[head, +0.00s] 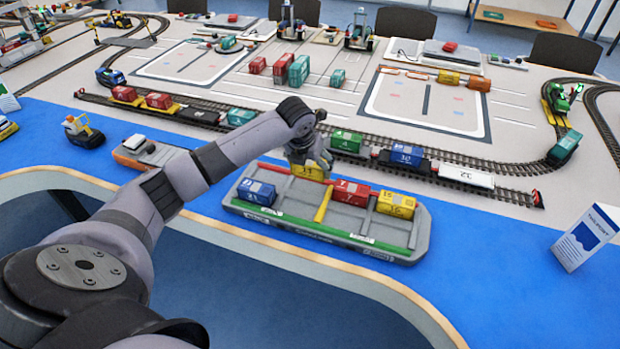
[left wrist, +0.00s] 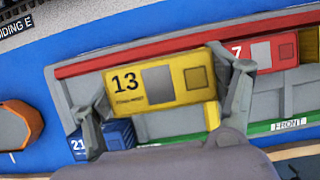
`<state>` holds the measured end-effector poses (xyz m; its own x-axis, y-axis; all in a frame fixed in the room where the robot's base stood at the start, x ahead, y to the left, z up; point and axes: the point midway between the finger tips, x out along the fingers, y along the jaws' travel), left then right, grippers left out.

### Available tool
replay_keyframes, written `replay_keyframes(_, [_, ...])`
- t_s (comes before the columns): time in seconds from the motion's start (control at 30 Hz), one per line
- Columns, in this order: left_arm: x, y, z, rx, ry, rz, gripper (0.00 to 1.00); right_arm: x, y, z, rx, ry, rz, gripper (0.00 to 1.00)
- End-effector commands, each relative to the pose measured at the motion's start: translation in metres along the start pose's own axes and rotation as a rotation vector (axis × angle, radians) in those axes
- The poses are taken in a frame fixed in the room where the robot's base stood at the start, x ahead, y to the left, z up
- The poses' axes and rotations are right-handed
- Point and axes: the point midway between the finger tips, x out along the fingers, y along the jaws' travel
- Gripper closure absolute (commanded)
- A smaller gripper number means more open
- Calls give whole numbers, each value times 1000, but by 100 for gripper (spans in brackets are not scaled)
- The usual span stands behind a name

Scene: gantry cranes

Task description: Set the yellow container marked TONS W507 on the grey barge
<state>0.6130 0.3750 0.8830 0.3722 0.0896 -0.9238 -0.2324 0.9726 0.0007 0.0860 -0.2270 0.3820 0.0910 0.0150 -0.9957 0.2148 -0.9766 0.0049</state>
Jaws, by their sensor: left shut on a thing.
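The yellow container (head: 310,172) is held by my left gripper (head: 311,160) above the grey barge (head: 418,240). In the left wrist view the yellow container (left wrist: 158,84) shows a large 13 and small lettering too fine to read surely. The fingers of my left gripper (left wrist: 163,98) are shut on its two ends, and it looks slightly tilted in that picture. Below it the barge's deck is partly hidden. A blue container (head: 256,192) stands left on the barge, and a red container (head: 351,192) and another yellow container (head: 396,204) stand right. My right gripper is out of view.
A yellow divider (head: 324,205) crosses the barge between the blue and red containers. A green strip (head: 340,238) runs along its front and a red one behind. A train with a green container (head: 346,140) stands on the track behind. Blue table surface (head: 480,235) is clear to the right.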

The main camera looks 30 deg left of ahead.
Motion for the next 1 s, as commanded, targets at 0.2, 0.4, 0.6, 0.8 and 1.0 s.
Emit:
replay_keyframes(0.2, [16,0,-6,-1,0,1,52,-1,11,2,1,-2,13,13])
replay_keyframes(0.4, [41,0,-17,0,3,1,52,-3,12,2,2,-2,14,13])
replay_keyframes(0.6, [52,0,-21,0,-3,1,52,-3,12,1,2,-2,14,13])
replay_keyframes(0.8, [53,1,-21,0,-2,1,52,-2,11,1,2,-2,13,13])
replay_keyframes(1.0, [57,1,-24,1,0,1,19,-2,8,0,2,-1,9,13])
